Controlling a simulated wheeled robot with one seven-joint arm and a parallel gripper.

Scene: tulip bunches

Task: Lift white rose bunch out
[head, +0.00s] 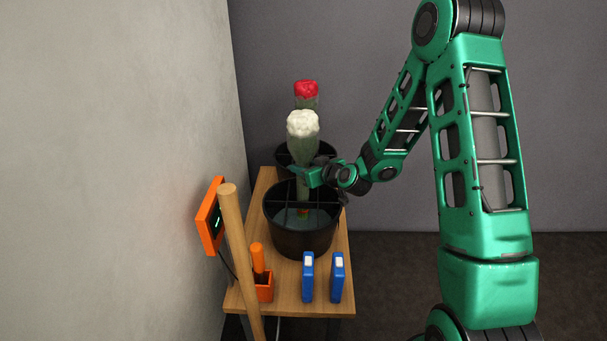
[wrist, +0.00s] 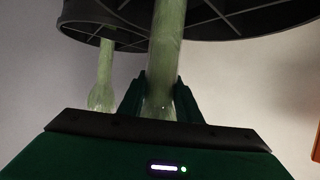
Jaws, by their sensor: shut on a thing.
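The white rose bunch (head: 303,124) stands upright, its pale green wrap reaching down into the front black bucket (head: 303,243). My gripper (head: 304,174) is shut around the wrapped stems below the white heads, above the bucket rim. In the wrist view the fingers (wrist: 160,100) stand on either side of the pale green wrap (wrist: 163,45), with the front bucket (wrist: 235,22) at the top of the picture. The lower stem end shows inside the bucket in the head view; whether it touches the bottom I cannot tell.
A red bunch (head: 306,89) stands behind in a second black bucket (head: 291,158). On the wooden table (head: 262,200) are two blue boxes (head: 308,277) and an orange holder (head: 264,287). An orange-framed screen (head: 210,216) and a wooden pole (head: 240,258) are at the left, near the wall.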

